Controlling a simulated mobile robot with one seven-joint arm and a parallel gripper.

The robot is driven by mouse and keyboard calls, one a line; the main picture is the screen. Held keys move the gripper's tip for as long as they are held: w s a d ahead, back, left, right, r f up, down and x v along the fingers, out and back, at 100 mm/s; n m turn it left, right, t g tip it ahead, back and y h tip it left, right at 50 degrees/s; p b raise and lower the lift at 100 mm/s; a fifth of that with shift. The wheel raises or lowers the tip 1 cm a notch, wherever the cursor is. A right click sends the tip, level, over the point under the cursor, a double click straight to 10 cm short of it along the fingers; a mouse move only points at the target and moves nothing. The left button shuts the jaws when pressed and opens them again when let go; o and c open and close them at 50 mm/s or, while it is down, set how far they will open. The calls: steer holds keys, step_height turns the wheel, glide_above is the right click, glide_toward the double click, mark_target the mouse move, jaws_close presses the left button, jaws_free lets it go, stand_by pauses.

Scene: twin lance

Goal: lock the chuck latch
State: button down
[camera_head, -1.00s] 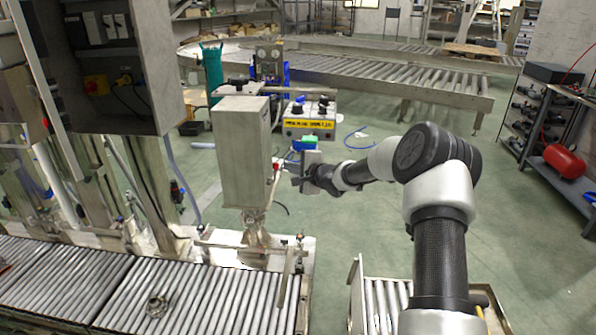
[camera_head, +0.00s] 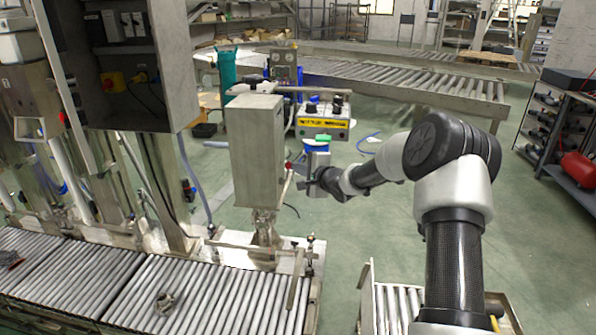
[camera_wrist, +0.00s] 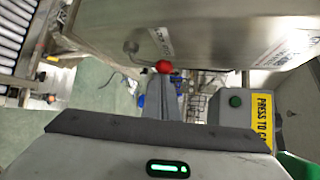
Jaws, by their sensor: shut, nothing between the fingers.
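A red ball knob (camera_head: 289,166) sits on a thin rod at the right side of the upright grey metal box (camera_head: 256,150); I take it to be the latch handle. The knob also shows in the wrist view (camera_wrist: 163,66), close to the box's lower edge. My gripper (camera_head: 303,176) is just right of the knob in the head view. In the wrist view its shut fingers (camera_wrist: 162,88) point at the knob and end just below it in the picture. They hold nothing. I cannot tell whether they touch the knob. The latch's pivot is not clear.
A roller conveyor (camera_head: 190,290) runs below the box. A control box with a yellow label (camera_head: 322,123) stands behind my gripper; a grey box with a green button (camera_wrist: 236,101) is at right in the wrist view. Open floor lies to the right.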

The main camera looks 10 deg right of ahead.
mark_target(289, 168)
steer(key=shift+s+t+b, duration=0.15)
steer(key=shift+t+b, duration=0.15)
steer(key=shift+b, duration=0.55)
steer(key=shift+s+a+f+n+t+b, duration=0.1)
steer(key=shift+s+a+n+t+b, duration=0.15)
steer(key=shift+s+n+t+b, duration=0.45)
steer(key=shift+s+a+f+n+t+b, duration=0.15)
steer(key=shift+s+b, duration=0.4)
steer(key=shift+b, duration=0.55)
steer(key=shift+s+a+r+n+t+b, duration=0.1)
steer(key=shift+s+a+n+t+b, duration=0.2)
steer(key=shift+s+t+b, duration=0.45)
steer(key=shift+w+g, duration=0.15)
steer(key=shift+g, duration=0.15)
steer(key=shift+w, duration=0.1)
